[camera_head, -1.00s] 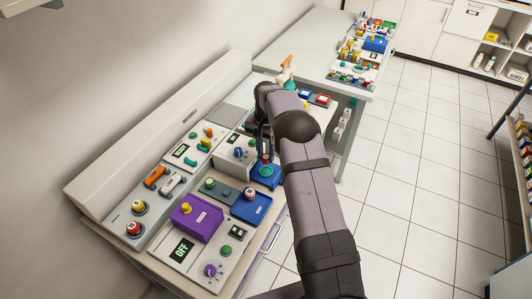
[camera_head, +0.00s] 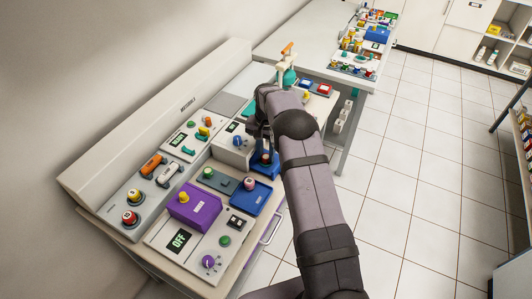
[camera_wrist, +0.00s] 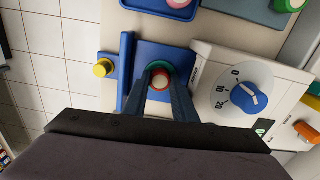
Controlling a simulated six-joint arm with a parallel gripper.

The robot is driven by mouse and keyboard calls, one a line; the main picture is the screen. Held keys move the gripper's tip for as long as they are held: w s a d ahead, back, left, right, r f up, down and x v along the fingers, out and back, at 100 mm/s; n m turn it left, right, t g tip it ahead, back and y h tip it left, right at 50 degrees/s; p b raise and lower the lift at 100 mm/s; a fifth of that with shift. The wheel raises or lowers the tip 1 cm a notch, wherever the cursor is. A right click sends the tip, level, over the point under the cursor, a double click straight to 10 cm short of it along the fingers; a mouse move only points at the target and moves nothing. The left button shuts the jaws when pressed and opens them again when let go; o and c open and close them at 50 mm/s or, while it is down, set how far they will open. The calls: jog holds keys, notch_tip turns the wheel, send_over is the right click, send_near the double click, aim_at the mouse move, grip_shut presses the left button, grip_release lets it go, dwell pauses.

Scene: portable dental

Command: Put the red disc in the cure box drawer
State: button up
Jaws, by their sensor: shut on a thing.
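The red disc (camera_wrist: 159,79), with a pale top, is between my gripper's fingertips in the wrist view. My gripper (camera_wrist: 160,88) is shut on it, and a green ring shows around its far side. The gripper is over the open blue cure box drawer (camera_wrist: 180,58). The drawer's front wall and yellow knob (camera_wrist: 103,68) are on the left. The white cure box (camera_wrist: 207,62) has a blue dial and stands on the right. In the head view my gripper (camera_head: 264,150) points down at the drawer (camera_head: 258,172), partly hidden by my arm. The gap beneath the disc cannot be judged.
A purple box (camera_head: 192,205) and a blue tray (camera_head: 250,204) stand nearer the front. A grey panel with an orange handle (camera_head: 153,166) lies left. Another bench (camera_head: 310,32) with several small items is behind. Tiled floor (camera_head: 430,150) is open on the right.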

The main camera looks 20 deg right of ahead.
jog(key=shift+f, duration=0.1)
dwell(0.6)
jog(key=o, duration=1.1)
jog(key=shift+s, duration=0.1)
jog(key=shift+a, duration=0.1)
jog(key=shift+w+r+b, duration=0.25)
jog(key=shift+r+b, duration=0.05)
jog(key=shift+r, duration=0.2)
notch_tip(320, 180, up, 5)
jog(key=shift+r+b, duration=0.2)
jog(key=shift+b, duration=0.65)
jog(key=shift+s+r, duration=0.25)
jog(key=shift+r, duration=0.3)
